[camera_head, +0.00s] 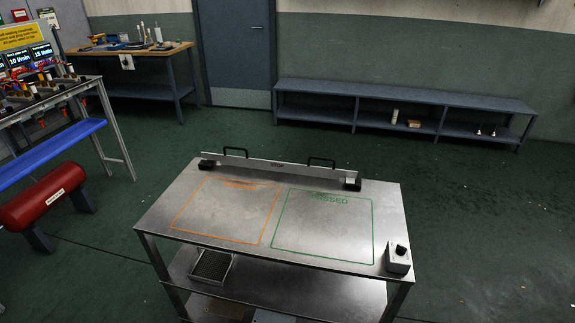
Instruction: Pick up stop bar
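The stop bar (258,164) is a long, thin, light metal bar with a small dark red marking near its middle. It lies along the far edge of the metal table (229,225). Two black loop handles stand on its top, a left handle (236,151) and a right handle (321,162). Its ends sit at a left black block (209,162) and a right black block (352,184). Neither of my grippers is in view.
The tabletop carries an orange outlined square and a green outlined square, both empty. A wire tray (213,265) is on the lower shelf. A red tank (42,196) stands left. Green floor is open at right.

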